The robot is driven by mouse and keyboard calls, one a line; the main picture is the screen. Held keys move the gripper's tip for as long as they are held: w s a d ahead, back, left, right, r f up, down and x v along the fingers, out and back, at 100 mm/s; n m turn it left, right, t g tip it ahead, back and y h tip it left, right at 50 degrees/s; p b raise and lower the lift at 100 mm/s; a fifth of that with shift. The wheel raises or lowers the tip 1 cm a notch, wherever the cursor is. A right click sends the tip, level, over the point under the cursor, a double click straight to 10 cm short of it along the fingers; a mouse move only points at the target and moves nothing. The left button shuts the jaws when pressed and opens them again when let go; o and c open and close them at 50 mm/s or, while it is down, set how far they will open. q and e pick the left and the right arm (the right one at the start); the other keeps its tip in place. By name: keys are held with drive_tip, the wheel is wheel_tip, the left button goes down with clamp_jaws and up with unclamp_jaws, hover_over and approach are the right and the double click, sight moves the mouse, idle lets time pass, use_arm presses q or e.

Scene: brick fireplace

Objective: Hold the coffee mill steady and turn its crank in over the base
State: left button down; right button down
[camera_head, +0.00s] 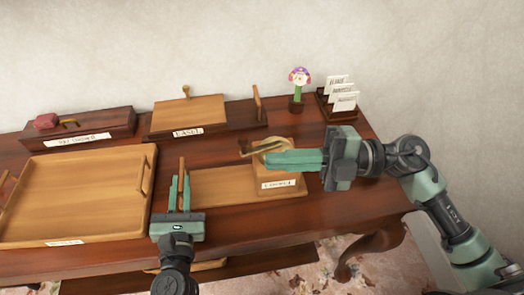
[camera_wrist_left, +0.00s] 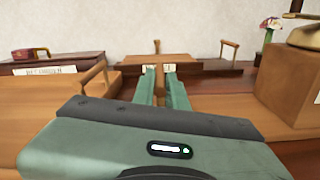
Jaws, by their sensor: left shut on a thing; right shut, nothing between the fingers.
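The coffee mill is a wooden block (camera_head: 286,180) with a white label and a brass top, at the right end of a flat wooden base (camera_head: 235,186). Its brass crank (camera_head: 252,150) points left over the base from the top. In the left wrist view the mill block (camera_wrist_left: 290,88) shows at the right edge. My left gripper (camera_head: 181,180) is shut on an upright wooden handle (camera_head: 182,165) at the left end of the base. My right gripper (camera_head: 268,160) is shut and empty, fingers pointing left, beside the crank and partly covering the mill top. Contact with the crank is unclear.
A large wooden tray (camera_head: 75,200) lies left of my left gripper. Behind stand a labelled wooden board with a knob and handle (camera_head: 190,110) and a dark box (camera_head: 85,128) with a red item. A potted flower (camera_head: 298,85) and a card rack (camera_head: 340,100) stand behind the mill.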

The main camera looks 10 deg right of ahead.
drive_tip(key=s+d+f+t+h, duration=0.1)
drive_tip(key=d+f+t+h, duration=0.1)
drive_tip(key=d+f+t, duration=0.45)
drive_tip(key=g, duration=0.1)
approach(244, 148)
drive_tip(key=s+a, duration=0.1)
drive_tip(key=a, duration=0.4)
drive_tip(key=shift+w+a+f, duration=0.1)
drive_tip(key=shift+w+a, duration=0.05)
drive_tip(key=shift+w, duration=0.65)
drive_tip(key=shift+w+a, duration=0.15)
drive_tip(key=shift+w, duration=0.7)
drive_tip(key=shift+w+a, duration=0.35)
